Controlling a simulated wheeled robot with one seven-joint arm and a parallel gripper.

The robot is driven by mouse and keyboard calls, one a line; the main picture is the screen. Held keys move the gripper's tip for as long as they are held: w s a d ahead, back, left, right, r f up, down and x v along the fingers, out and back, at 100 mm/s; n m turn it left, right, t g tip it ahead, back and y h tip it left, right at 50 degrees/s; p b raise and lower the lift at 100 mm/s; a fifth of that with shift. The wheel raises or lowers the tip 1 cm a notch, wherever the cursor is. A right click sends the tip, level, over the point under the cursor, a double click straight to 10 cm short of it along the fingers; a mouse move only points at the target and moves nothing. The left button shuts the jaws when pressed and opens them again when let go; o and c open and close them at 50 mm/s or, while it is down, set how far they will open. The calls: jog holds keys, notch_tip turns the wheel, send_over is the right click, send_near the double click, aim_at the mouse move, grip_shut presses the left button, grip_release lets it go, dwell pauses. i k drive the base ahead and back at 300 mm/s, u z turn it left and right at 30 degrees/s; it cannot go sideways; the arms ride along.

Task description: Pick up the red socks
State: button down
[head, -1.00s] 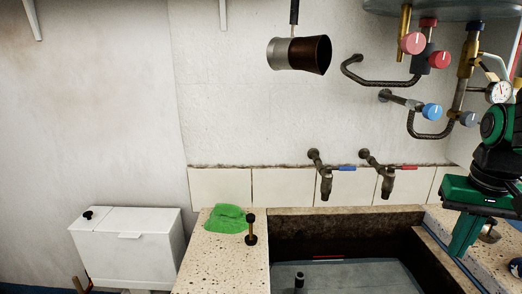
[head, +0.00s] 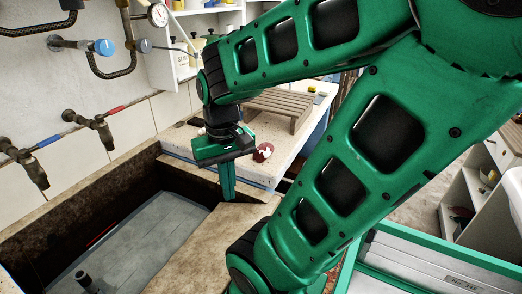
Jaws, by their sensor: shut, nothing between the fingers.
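A small rolled red and white bundle (head: 263,152), which looks like the red socks, lies on the pale stone ledge just right of my gripper in the head view. My gripper (head: 228,194) points down with its fingers together and empty. It is in front of the ledge, near the right end of the trough. Its height above the stone is hard to tell. The bundle is apart from the fingers in the picture.
The stone trough (head: 40,240) is open at the left, with taps (head: 90,128) above it. A wooden slatted rack (head: 278,108) stands behind the bundle. Shelves with bottles (head: 186,60) are at the back. A white shelf unit (head: 470,190) is at the right.

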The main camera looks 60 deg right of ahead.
aim_at(264, 150)
jog(key=z, duration=0.25)
jog(key=k, duration=0.2)
jog(key=z, duration=0.95)
